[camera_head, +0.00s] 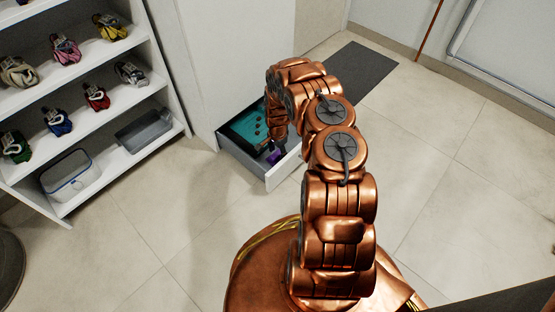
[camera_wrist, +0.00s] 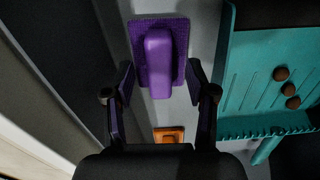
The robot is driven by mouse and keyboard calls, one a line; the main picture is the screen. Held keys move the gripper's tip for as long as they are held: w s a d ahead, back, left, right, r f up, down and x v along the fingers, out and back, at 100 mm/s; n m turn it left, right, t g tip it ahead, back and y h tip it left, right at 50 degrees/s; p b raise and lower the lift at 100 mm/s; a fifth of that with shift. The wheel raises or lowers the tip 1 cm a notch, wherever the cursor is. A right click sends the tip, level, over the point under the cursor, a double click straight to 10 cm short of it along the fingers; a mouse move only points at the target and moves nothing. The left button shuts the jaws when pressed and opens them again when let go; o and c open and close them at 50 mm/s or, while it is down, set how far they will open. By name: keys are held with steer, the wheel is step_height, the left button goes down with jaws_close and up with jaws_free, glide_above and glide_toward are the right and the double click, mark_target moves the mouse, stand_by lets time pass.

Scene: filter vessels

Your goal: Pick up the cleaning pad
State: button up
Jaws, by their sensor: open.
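A purple pad with a raised block-like grip (camera_wrist: 158,60) lies in the open drawer in the wrist view. It also shows as a small purple patch (camera_head: 273,158) in the head view, partly hidden by my gripper. My gripper (camera_wrist: 160,78) is open and empty, with one finger on either side of the pad's near part. I cannot tell how far above the pad the fingertips are. A smaller orange item (camera_wrist: 169,134) lies nearer my palm and is partly hidden by it.
The grey drawer (camera_head: 284,176) stands open from a white cabinet (camera_head: 190,60). A teal tray (camera_wrist: 241,75) with several brown knobs lies beside the pad. A dark mat (camera_head: 357,75) lies behind.

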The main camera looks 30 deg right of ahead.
steer(key=shift+f, duration=0.75)
jaws_close()
